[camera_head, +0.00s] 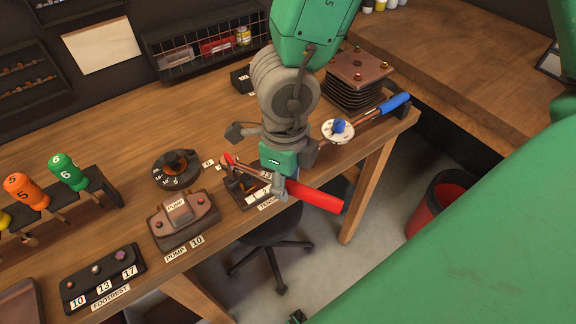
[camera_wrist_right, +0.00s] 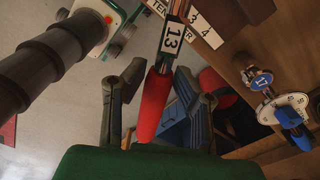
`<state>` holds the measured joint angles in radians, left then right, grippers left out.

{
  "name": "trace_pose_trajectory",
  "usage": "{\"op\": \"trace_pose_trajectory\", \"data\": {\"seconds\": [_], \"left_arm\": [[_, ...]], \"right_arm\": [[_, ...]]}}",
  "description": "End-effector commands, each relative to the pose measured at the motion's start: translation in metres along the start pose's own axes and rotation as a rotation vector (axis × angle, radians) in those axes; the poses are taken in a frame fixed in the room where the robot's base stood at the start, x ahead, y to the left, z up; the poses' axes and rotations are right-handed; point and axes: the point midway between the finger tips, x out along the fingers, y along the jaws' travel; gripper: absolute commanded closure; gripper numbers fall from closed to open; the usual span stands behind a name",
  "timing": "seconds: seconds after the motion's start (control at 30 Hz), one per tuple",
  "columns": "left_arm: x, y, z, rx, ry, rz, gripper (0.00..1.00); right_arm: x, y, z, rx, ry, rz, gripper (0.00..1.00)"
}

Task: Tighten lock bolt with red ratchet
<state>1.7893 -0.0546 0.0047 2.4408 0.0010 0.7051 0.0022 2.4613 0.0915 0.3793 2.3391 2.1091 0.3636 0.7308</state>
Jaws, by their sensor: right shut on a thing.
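The red ratchet (camera_head: 316,196) shows its red handle in the head view, pointing right past the table's front edge, with its metal head end (camera_head: 230,161) over the dark tension block (camera_head: 243,187). My right gripper (camera_head: 280,188) is shut on the red ratchet. In the right wrist view, the red handle (camera_wrist_right: 153,106) lies between the two fingers of the right gripper (camera_wrist_right: 160,90), and a "13" tag shows at its far end. I cannot make out the lock bolt or whether the ratchet head sits on it. My left gripper is not in view.
A dark dial (camera_head: 176,168) and a pump block (camera_head: 183,220) stand left of the tension block. A blue-handled tool (camera_head: 394,103) with a white disc (camera_head: 337,131) lies to the right. A stacked plate block (camera_head: 357,79) stands behind. A stool (camera_head: 270,245) is below the table.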

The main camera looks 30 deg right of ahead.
Motion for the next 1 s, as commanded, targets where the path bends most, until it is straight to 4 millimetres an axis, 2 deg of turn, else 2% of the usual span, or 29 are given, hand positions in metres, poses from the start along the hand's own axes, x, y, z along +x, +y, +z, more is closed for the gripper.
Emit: {"op": "trace_pose_trajectory", "data": {"seconds": [0.23, 0.67, 0.87, 1.0], "left_arm": [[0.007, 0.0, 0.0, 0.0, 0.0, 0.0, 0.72], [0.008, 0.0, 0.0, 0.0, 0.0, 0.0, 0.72], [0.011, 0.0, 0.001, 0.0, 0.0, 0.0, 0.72], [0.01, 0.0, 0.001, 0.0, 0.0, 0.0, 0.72]], "right_arm": [[0.001, 0.021, 0.003, 0.165, -0.002, 0.002, 1.0], [0.0, 0.026, 0.004, 0.205, -0.003, 0.004, 1.0], [0.001, 0.042, 0.009, 0.338, -0.003, 0.005, 1.0], [0.0, 0.04, 0.009, 0.332, -0.003, 0.006, 1.0]]}}
